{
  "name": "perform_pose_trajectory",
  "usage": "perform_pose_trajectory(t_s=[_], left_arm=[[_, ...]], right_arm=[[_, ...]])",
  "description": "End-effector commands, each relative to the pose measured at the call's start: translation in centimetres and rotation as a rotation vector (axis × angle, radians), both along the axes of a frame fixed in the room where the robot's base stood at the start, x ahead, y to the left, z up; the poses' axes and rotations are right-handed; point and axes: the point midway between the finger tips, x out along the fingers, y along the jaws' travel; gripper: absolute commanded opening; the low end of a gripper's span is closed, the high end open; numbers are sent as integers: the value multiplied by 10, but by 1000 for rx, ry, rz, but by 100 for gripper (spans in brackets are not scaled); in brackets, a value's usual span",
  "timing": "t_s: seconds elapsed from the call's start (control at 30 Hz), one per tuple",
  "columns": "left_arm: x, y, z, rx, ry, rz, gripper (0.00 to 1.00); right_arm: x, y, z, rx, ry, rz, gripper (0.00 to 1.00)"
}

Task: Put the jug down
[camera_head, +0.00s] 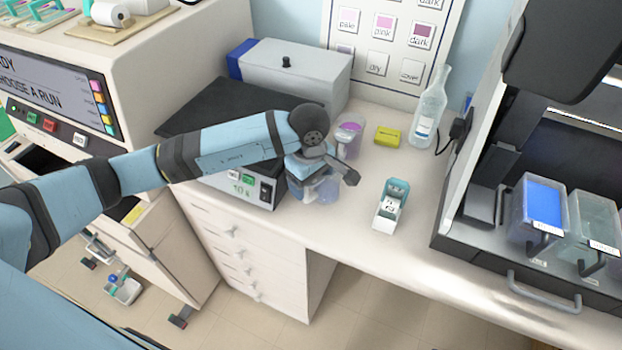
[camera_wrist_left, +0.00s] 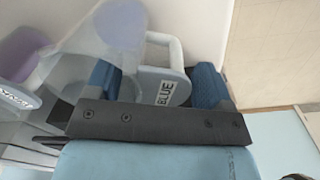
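The jug (camera_head: 327,190) is a translucent, bluish vessel on the bench front, partly hidden under my left gripper (camera_head: 322,172). In the left wrist view its clear body (camera_wrist_left: 112,28) is at the top, and its pale handle bears a BLUE label (camera_wrist_left: 165,92). My left gripper (camera_wrist_left: 155,88) has its two blue finger pads well apart, one on each side of the handle. The right pad is close to the handle, and a gap shows by the left pad. Whether the jug's base touches the bench is hidden. My right gripper is not in view.
A purple-filled container (camera_head: 349,138) stands close behind the jug. A yellow block (camera_head: 387,137), a glass bottle (camera_head: 428,112) and a small slide box (camera_head: 391,207) are to the right. A device with lit buttons (camera_head: 243,188) is at left. The bench front is clear beside the slide box.

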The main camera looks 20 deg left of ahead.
Motion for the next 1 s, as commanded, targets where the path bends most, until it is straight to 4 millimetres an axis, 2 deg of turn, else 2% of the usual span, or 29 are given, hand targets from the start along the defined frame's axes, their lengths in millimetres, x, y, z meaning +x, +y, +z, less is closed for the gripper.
perform_pose_trajectory(t_s=[0.23,0.7,0.83,1.0], left_arm=[[1,0,9,0,-3,-1,75],[-2,2,102,1,-4,-1,75],[-3,2,117,0,-1,0,75],[-3,2,123,0,1,-1,75]], right_arm=[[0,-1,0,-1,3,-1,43],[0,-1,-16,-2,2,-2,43],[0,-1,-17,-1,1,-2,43],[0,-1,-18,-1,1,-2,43]])
